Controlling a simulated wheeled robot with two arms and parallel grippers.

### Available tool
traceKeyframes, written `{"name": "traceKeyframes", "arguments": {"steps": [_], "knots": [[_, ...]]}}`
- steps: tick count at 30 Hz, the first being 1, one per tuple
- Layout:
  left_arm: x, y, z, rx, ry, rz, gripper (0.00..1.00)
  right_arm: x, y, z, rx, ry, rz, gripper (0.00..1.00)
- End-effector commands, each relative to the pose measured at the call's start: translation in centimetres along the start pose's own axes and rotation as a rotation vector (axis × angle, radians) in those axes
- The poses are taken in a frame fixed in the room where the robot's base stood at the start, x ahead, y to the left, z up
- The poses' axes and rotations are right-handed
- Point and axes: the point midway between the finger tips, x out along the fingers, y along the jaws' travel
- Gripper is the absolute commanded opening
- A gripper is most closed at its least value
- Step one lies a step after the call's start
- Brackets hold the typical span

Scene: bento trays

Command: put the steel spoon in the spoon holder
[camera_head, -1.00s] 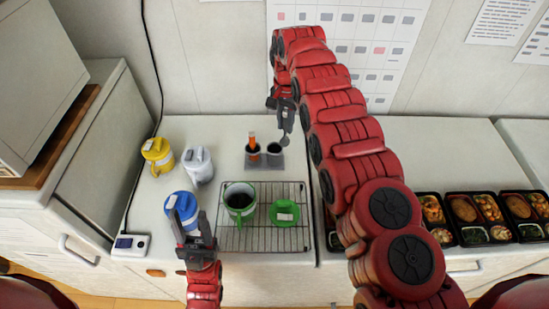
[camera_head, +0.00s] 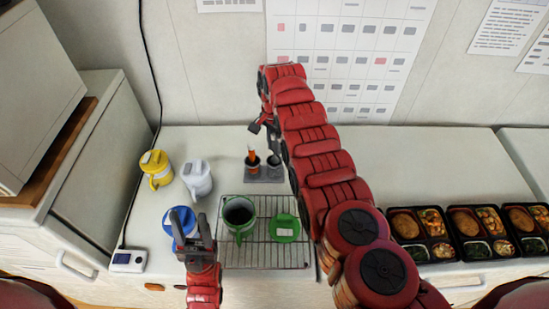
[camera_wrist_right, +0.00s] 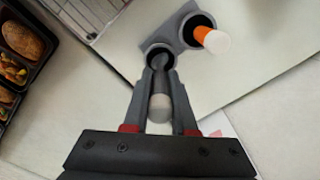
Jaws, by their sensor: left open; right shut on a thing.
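My right gripper (camera_wrist_right: 165,85) is shut on the steel spoon (camera_wrist_right: 160,103), whose pale handle end shows between the fingers in the right wrist view. The spoon's lower end points into or just over the mouth of the free cup of the grey spoon holder (camera_wrist_right: 185,22); how deep it sits I cannot tell. In the head view the holder (camera_head: 263,179) stands behind the rack, and my right gripper (camera_head: 270,136) is above its right cup. An orange-handled utensil (camera_head: 252,154) stands in the left cup. My left gripper (camera_head: 195,232) is open and empty, near a blue mug (camera_head: 181,222).
A wire rack (camera_head: 262,258) holds a green mug (camera_head: 239,216) and a green lid (camera_head: 285,228). A yellow mug (camera_head: 156,168) and a white mug (camera_head: 197,178) stand at left. Several bento trays (camera_head: 423,236) line the right side. The counter behind them is clear.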

Motion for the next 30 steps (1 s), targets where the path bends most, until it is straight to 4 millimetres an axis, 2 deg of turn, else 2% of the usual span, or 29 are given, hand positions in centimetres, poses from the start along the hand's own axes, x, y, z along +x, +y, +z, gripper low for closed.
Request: {"name": "traceKeyframes", "arguments": {"steps": [1,9,16,21,22,24,26,30], "knots": [[-1.0,0.1,0.2,0.000,0.000,0.000,0.50,1.1,0.0,-0.1,0.001,0.001,-0.001,0.00],[-3.8,0.2,0.7,0.000,0.000,0.000,0.50,4.5,0.0,-0.1,0.001,0.002,-0.002,0.00],[-3.5,0.2,0.6,0.000,0.000,0.000,0.50,4.2,-0.1,-0.1,0.001,0.002,-0.003,0.00],[-4.0,0.2,0.7,0.000,0.000,0.000,0.50,4.8,-0.1,-0.1,0.000,0.002,-0.002,0.00],[-3.8,0.2,0.7,0.000,0.000,0.000,0.50,4.6,-0.1,-0.1,0.000,0.002,-0.002,0.30],[-3.8,0.2,0.6,0.000,0.000,0.000,0.50,4.6,-0.1,-0.1,0.000,0.002,-0.002,0.43],[-3.8,0.2,0.6,0.000,0.000,0.000,0.50,4.6,-0.1,-0.1,0.000,0.002,-0.002,0.54],[-3.8,0.2,0.6,0.000,0.000,0.000,0.50,4.5,-0.1,-0.1,0.000,0.002,-0.003,0.55]]}}
